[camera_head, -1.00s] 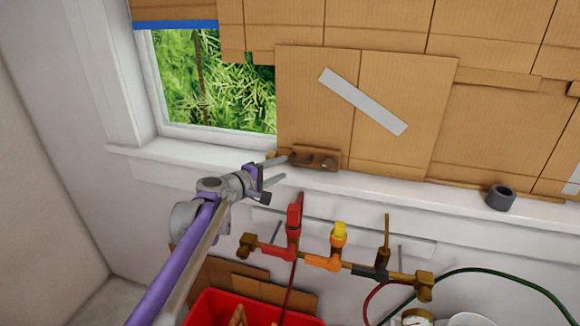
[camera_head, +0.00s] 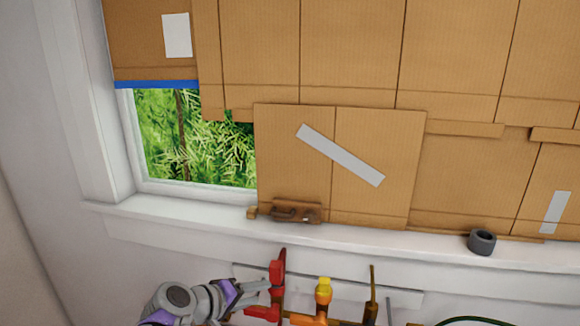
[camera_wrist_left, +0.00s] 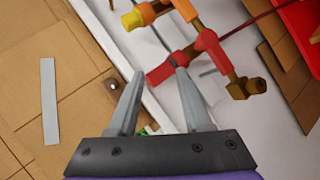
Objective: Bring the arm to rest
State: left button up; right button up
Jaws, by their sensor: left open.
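My left arm comes in low, mostly cut off by the bottom edge. My right gripper is out of view.
A small brown wooden rack (camera_head: 297,211) and a dark grey ring (camera_head: 482,242) sit on the white sill (camera_head: 380,240). Cardboard (camera_head: 350,60) covers most of the window. A red bin (camera_wrist_left: 300,25) shows in the wrist view.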

pick_arm(q)
jog(key=s+a+f+m+g+y, duration=0.1)
jog(key=s+a+f+m+y, duration=0.1)
jog(key=s+f, duration=0.3)
jog(key=s+a+f+m+g+y, duration=0.1)
jog(key=s+f, duration=0.4)
jog(key=s, duration=0.7)
jog(key=s+a+f+m+g+y, duration=0.1)
jog(key=s+a+f+m+y, duration=0.2)
jog(key=s, duration=0.5)
notch_tip(320, 180, down, 3)
jog(key=a+y, duration=0.1)
jog(key=a, duration=0.1)
jog(key=shift+s+a+m+g, duration=0.15)
jog(key=shift+a+m+g, duration=0.15)
jog(key=shift+g, duration=0.1)
